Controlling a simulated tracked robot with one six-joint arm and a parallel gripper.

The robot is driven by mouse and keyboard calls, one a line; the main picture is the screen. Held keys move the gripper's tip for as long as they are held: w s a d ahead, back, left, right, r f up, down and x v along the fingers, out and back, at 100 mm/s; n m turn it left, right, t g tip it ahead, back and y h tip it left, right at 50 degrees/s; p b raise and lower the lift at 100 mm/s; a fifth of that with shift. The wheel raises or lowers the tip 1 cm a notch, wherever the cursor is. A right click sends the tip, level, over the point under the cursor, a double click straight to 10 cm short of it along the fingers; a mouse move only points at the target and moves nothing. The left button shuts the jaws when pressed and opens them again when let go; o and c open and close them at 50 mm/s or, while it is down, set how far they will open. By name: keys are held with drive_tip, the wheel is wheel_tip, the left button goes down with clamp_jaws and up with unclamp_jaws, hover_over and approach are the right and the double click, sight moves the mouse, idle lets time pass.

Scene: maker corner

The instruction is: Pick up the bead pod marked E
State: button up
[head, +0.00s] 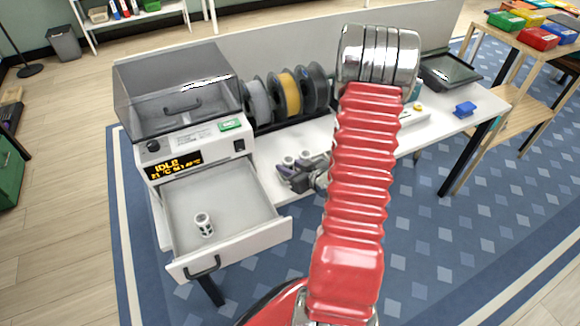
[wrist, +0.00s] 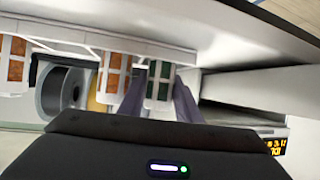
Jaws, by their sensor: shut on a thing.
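My gripper (wrist: 159,90) shows in the wrist view with its two grey fingers on either side of a bead pod with dark green beads (wrist: 159,76) in a white cage. It is shut on this pod. A pod with orange beads (wrist: 115,68) is close beside the left finger, and another orange pod (wrist: 14,62) is farther left. I can read no letter on any pod. In the head view my gripper (head: 303,178) is low beside the table edge, partly hidden by my red arm. A white caged pod (head: 203,224) stands in the open drawer (head: 245,236).
A machine with a smoky lid (head: 175,90) and a display reading IDLE (head: 175,166) stands left on the white table (head: 440,118). Grey and yellow spools (head: 287,95) stand behind my gripper. The drawer is mostly empty.

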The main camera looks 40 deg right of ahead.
sight(289, 160)
drive_tip(key=shift+r, duration=4.9)
drive_tip(key=shift+s, duration=0.15)
